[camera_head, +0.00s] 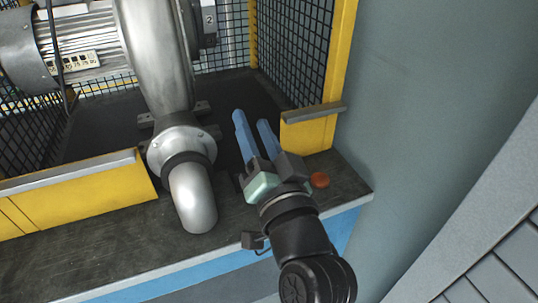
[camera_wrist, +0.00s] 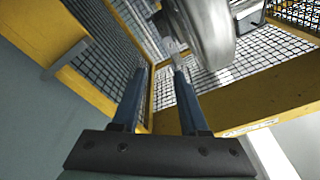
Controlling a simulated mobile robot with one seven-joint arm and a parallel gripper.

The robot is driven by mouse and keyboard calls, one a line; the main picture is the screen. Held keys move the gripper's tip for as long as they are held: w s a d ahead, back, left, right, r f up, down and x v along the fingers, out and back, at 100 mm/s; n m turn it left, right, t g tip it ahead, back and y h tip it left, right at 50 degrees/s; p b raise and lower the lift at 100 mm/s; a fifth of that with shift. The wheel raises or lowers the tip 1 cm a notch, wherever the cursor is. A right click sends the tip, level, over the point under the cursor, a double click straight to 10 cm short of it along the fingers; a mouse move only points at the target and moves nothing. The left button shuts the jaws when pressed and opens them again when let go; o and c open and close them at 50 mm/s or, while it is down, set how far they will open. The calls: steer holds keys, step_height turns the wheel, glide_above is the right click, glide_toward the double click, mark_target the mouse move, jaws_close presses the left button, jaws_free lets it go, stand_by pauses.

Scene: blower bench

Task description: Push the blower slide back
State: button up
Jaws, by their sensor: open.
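The blower (camera_head: 152,55) stands inside the cage, with a round metal housing and a flanged outlet pipe (camera_head: 193,198) bending down towards the bench front. Part of its metal housing shows in the wrist view (camera_wrist: 210,30). My gripper (camera_head: 251,120) is open, its two blue fingers apart with nothing visible between them. It points into the cage opening, right of the outlet pipe and apart from it. In the wrist view the gripper (camera_wrist: 160,72) points towards the blower's lower side. I cannot clearly make out which part is the slide.
Yellow mesh guards (camera_head: 312,128) border the opening on the right, and a low yellow panel (camera_head: 85,195) stands on the left. A grey wall (camera_head: 430,110) rises further right.

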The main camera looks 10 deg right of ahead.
steer(key=s+d+f+m+g+p, duration=0.2)
steer(key=s+d+f+m+p, duration=0.1)
steer(key=s+f+m+p, duration=0.3)
steer(key=s+d+f+m+g+p, duration=0.2)
steer(key=s+d+f+m+p, duration=0.15)
steer(key=f+p, duration=0.35)
steer(key=shift+m, duration=0.25)
steer(key=x, duration=0.4)
steer(key=b+x, duration=0.1)
steer(key=x, duration=0.3)
steer(key=f+x, duration=0.1)
steer(key=x, duration=0.3)
steer(key=shift+w+a, duration=0.1)
steer(key=shift+a, duration=0.35)
jaws_close()
steer(key=shift+w, duration=0.1)
